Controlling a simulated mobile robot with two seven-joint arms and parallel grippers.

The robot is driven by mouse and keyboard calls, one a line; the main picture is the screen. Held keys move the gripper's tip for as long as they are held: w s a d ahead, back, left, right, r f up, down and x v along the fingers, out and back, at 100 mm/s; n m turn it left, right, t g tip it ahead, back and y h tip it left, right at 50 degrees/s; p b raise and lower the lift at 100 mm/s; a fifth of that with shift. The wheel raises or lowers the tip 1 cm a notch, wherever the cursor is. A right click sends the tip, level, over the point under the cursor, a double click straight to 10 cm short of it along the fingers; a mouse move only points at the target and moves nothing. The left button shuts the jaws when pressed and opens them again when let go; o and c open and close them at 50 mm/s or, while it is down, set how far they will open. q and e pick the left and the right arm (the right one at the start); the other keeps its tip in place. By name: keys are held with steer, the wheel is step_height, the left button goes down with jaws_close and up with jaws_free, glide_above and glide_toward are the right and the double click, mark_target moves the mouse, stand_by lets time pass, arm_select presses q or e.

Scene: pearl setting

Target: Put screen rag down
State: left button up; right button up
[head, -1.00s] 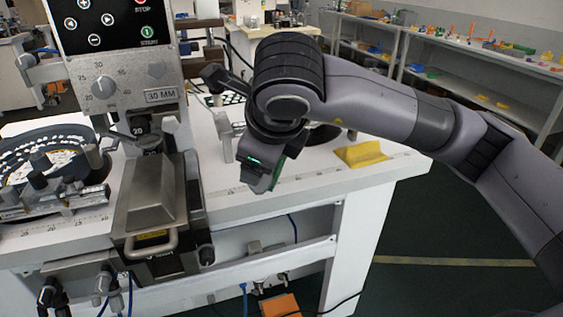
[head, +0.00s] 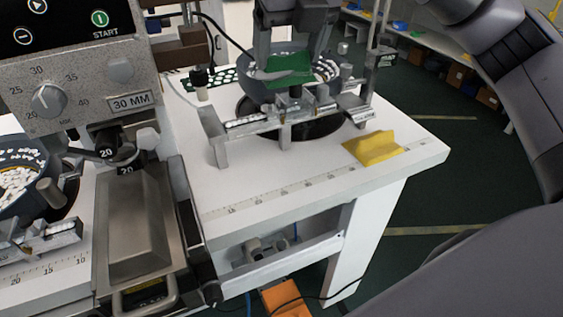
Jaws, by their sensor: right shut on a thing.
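A flat green rag (head: 290,69) hangs in my right gripper (head: 283,55) in the upper middle of the head view. The gripper looks shut on the rag from above. It is in front of or above a dark round vibrating bowl (head: 250,88) on the white table (head: 235,185); the exact height is hard to tell. My left gripper is not in view.
A machine with a dial and control panel (head: 75,85) stands at the left. A metal rail fixture (head: 285,120) stands before the bowl. The table's front strip is mostly clear. An orange box (head: 285,297) sits below.

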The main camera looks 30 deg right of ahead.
steer(key=shift+s, duration=0.1)
steer(key=shift+f, duration=0.35)
step_height(320, 180, down, 16)
steer(key=shift+r, duration=0.2)
step_height(320, 180, down, 4)
steer(key=shift+r, duration=0.25)
steer(key=o, duration=1.3)
steer(key=shift+c, duration=0.2)
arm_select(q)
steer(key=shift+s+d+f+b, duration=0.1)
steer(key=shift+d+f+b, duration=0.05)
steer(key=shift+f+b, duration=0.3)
arm_select(e)
steer(key=v, duration=0.7)
steer(key=shift+s+d, duration=0.2)
steer(key=shift+s, duration=0.15)
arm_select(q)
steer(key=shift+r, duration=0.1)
arm_select(e)
steer(key=shift+f, duration=0.2)
